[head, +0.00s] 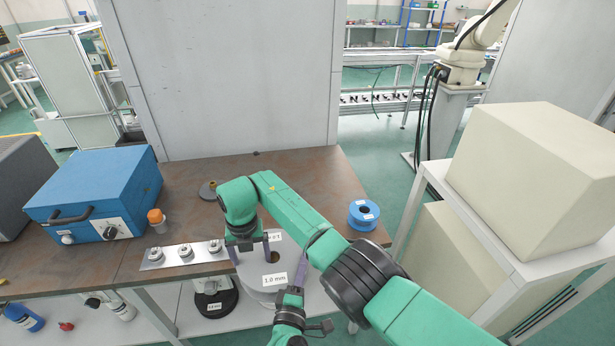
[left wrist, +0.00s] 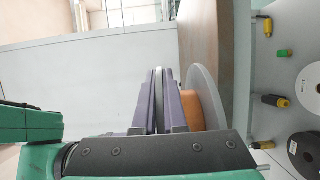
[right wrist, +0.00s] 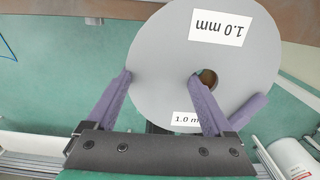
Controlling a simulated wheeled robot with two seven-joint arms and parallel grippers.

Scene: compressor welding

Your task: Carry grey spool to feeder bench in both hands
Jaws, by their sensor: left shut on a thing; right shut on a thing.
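The grey spool (head: 262,275), labelled 1.0 mm, is in front of the bench edge, partly hidden by my arm. In the left wrist view a grey flange lies between the purple fingers (left wrist: 162,95), beside an orange core (left wrist: 194,105). The brown-topped bench (head: 310,180) is beyond the spool.
A blue spool (head: 363,214) stands at the bench's right end. A black-and-white spool (head: 216,300) lies on the lower shelf. White boxes (head: 540,165) stand right.

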